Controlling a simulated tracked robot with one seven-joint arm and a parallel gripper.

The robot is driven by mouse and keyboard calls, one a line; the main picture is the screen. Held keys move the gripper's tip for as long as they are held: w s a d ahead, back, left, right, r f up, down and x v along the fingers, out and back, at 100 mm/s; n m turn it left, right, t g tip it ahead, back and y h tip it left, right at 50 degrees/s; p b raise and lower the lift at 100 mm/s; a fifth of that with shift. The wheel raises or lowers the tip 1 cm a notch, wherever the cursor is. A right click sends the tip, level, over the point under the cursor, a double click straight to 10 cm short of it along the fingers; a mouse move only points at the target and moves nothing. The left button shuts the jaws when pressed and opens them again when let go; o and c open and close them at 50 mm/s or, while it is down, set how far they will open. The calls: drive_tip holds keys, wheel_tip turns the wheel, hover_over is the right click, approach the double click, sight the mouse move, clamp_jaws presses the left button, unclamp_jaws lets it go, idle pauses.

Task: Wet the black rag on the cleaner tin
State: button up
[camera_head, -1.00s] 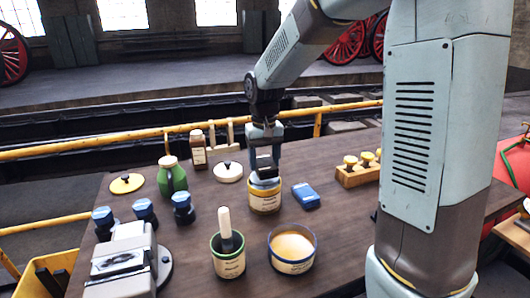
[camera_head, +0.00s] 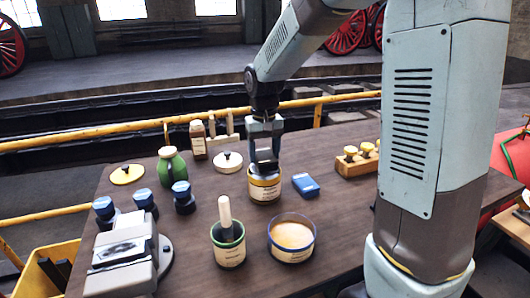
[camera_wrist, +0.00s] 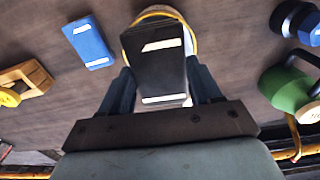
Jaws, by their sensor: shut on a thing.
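The black rag (camera_wrist: 158,80) is a dark folded block with white marks, held between the two fingers of my gripper (camera_wrist: 160,92). In the head view my gripper (camera_head: 265,158) points down over a tin with a yellow rim and a pale label (camera_head: 264,190). The rag's lower end is at the tin's mouth; I cannot tell whether it touches what is inside. In the wrist view the rag hides most of the tin, whose yellow rim (camera_wrist: 160,12) shows beyond it. The tin's label is too small to read.
A blue box (camera_head: 306,185) lies just right of the tin. A green-rimmed pot (camera_head: 228,248) with a brush and a blue-rimmed bowl (camera_head: 291,242) stand in front. A pale lid (camera_head: 228,162) and a green bottle (camera_head: 171,168) are left; a wooden rack (camera_head: 357,163) is right.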

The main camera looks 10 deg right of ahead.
sight(264, 155)
drive_tip(key=shift+f, duration=0.95)
idle(1.1)
drive_tip(key=shift+r, duration=0.1)
idle(0.5)
drive_tip(key=shift+r, duration=3.45)
